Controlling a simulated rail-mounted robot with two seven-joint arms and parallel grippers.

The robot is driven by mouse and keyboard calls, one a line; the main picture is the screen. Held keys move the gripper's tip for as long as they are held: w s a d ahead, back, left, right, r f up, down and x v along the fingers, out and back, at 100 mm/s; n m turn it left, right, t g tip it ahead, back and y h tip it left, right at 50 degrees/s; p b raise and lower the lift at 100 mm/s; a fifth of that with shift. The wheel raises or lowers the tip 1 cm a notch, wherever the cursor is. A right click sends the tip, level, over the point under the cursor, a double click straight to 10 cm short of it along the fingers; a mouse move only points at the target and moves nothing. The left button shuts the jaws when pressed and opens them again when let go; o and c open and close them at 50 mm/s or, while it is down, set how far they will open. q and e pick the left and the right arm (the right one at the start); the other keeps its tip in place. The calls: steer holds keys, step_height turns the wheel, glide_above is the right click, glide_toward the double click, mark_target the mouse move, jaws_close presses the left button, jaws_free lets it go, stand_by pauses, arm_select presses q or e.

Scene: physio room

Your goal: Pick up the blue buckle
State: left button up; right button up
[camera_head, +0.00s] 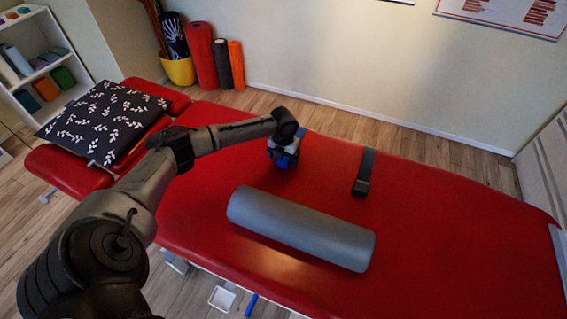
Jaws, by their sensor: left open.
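The blue buckle (283,163) is a small blue shape on the red treatment table, towards its far edge. My left gripper (284,154) points down right over it and is open. The gripper hides much of the buckle. I cannot tell whether the fingers touch it. My right gripper is not in view.
A grey foam roller (300,229) lies on the red table (440,240) in front of the gripper. A dark strap (364,173) lies to the right. A black leaf-patterned pillow (100,122) is at the left end. The table's right part is clear.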

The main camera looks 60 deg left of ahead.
arm_select(q)
steer(key=shift+f, duration=0.9)
steer(key=shift+c, duration=0.5)
steer(key=c, duration=0.9)
steer(key=shift+r, duration=0.1)
steer(key=shift+c, duration=0.2)
